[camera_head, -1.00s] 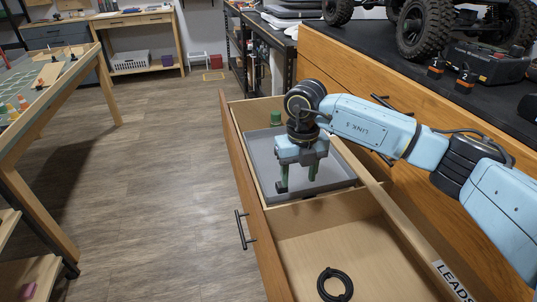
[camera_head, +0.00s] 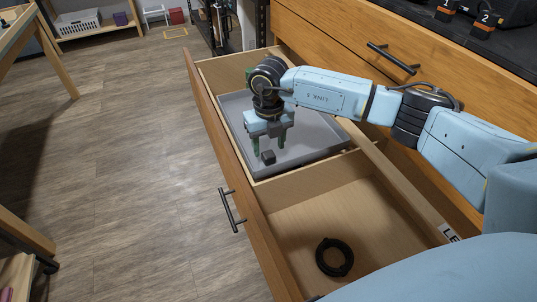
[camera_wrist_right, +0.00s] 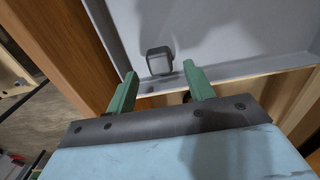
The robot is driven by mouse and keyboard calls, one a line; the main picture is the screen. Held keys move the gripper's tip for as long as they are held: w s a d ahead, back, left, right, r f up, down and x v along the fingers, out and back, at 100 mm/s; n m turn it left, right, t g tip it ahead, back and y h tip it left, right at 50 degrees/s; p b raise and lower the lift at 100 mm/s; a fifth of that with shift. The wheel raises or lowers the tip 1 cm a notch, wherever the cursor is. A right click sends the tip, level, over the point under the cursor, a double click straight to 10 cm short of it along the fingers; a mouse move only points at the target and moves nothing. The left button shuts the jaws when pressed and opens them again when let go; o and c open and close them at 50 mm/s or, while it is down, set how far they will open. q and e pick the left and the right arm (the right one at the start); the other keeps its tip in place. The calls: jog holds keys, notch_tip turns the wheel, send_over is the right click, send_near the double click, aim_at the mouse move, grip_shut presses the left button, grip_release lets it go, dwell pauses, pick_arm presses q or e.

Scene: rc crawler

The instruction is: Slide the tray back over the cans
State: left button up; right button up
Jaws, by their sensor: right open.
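The grey tray (camera_head: 312,136) sits in the far compartment of the open drawer and also shows in the right wrist view (camera_wrist_right: 220,25). A small dark block (camera_head: 268,157) stands at the tray's near side; it also shows in the wrist view (camera_wrist_right: 159,60). My right gripper (camera_head: 268,147) points down over the tray's near side. Its green fingers are apart in the wrist view (camera_wrist_right: 160,84), with the block just beyond the gap. I cannot tell whether they touch the tray. A green thing (camera_head: 248,74), perhaps a can, is partly hidden behind my right wrist. My left gripper is out of view.
Open floor (camera_head: 130,170) lies to the left.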

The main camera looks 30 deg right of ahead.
aim_at(268, 154)
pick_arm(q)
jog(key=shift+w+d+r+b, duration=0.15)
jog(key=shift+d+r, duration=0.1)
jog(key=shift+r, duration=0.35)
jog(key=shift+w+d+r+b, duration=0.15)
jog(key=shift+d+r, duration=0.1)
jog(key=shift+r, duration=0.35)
pick_arm(e)
jog(key=shift+f, duration=1.65)
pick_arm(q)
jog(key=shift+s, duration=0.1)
pick_arm(e)
grip_shut()
